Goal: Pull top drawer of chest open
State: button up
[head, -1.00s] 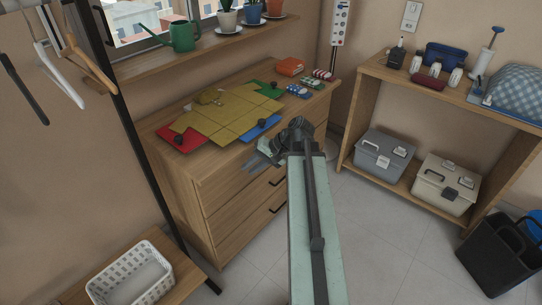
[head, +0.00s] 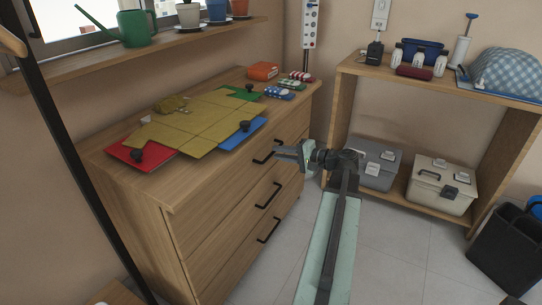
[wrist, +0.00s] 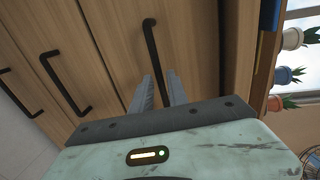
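The wooden chest of drawers (head: 172,215) stands left of centre in the head view. Its top drawer looks closed and has a black bar handle (head: 263,157). In the wrist view the top handle (wrist: 149,40) runs down toward the gap between my fingers. My gripper (head: 277,150) is at the chest's front, by the top handle. In the wrist view my gripper (wrist: 160,82) has its two fingers apart, with the handle's lower part lined up between them. I cannot tell how deep the handle sits between the fingers.
Two lower drawer handles (head: 268,196) (head: 269,227) stick out below. A folded yellow board (head: 195,122) and coloured sheets lie on the chest top. A wooden shelf (head: 437,84) with toolboxes stands at right. Bare floor (head: 375,255) lies in front of the chest.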

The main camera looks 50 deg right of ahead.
jog(key=shift+x, duration=1.45)
jog(key=shift+c, duration=0.3)
jog(key=shift+s, duration=0.1)
grip_shut()
